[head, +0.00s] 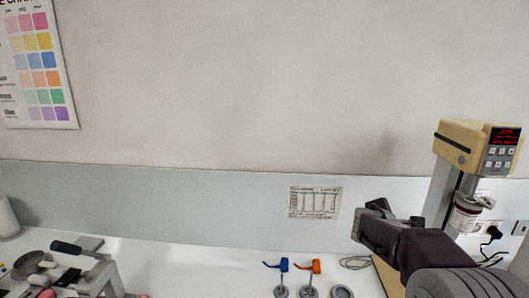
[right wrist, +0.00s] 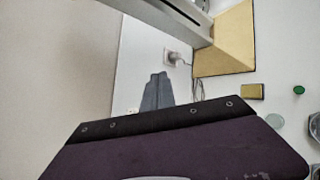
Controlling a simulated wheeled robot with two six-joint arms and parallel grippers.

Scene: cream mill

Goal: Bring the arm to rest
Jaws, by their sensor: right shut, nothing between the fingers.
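My right arm comes in from the lower right of the head view. Its gripper (head: 366,222) is raised above the white worktop, left of the cream mill. The fingers are together with nothing held between them. In the right wrist view, the gripper (right wrist: 157,82) shows as narrow grey fingers beyond the dark wrist cover, which hides much of the lower picture. My left gripper is not in view.
A cream mill (head: 478,146) with a red display stands at right, a jar (head: 466,218) under its head. Blue (head: 283,265) and orange (head: 316,267) handled tools stand at the front. A grey device (head: 97,272) is at left.

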